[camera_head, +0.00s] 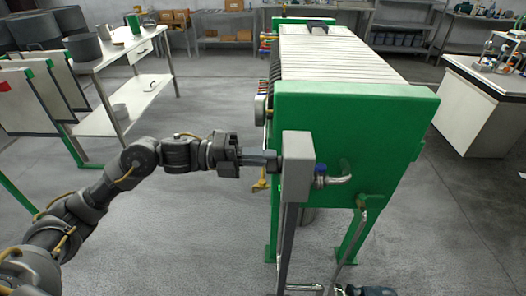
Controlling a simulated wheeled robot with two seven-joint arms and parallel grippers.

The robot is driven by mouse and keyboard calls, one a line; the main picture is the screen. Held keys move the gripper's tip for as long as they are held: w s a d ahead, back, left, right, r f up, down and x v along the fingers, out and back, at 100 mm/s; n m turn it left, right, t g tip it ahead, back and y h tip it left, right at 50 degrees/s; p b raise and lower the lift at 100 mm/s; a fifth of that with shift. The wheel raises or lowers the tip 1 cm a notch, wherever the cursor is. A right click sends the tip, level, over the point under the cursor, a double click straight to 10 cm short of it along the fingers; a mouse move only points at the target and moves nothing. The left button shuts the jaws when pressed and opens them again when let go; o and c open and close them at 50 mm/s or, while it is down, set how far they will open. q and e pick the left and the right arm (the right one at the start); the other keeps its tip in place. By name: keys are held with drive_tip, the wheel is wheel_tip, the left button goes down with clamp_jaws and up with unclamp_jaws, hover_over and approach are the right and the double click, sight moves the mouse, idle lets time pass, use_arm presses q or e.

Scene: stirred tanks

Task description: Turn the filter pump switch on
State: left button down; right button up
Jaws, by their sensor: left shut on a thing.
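A grey switch box (297,168) stands on a grey post in front of the green filter press (350,120). My left gripper (268,160) reaches in from the left and meets the left side of the box. Its fingers are shut on the filter pump switch there, which they mostly hide, so its position cannot be read. My right gripper is out of view.
A pipe with a blue valve (320,170) sticks out of the press just right of the box. Dark equipment (370,291) sits low at the bottom edge. A white table (125,52) stands at the left and a white bench (485,105) at the right. The grey floor between is clear.

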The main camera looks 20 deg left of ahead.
use_arm(q)
drive_tip(key=shift+f+n+p, duration=0.15)
drive_tip(key=shift+n+p, duration=0.3)
drive_tip(key=shift+n, duration=0.65)
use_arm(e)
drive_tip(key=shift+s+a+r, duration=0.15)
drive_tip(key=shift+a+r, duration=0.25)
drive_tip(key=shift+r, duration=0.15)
use_arm(q)
drive_tip(key=c, duration=1.5)
unclamp_jaws()
drive_tip(key=shift+f, duration=0.1)
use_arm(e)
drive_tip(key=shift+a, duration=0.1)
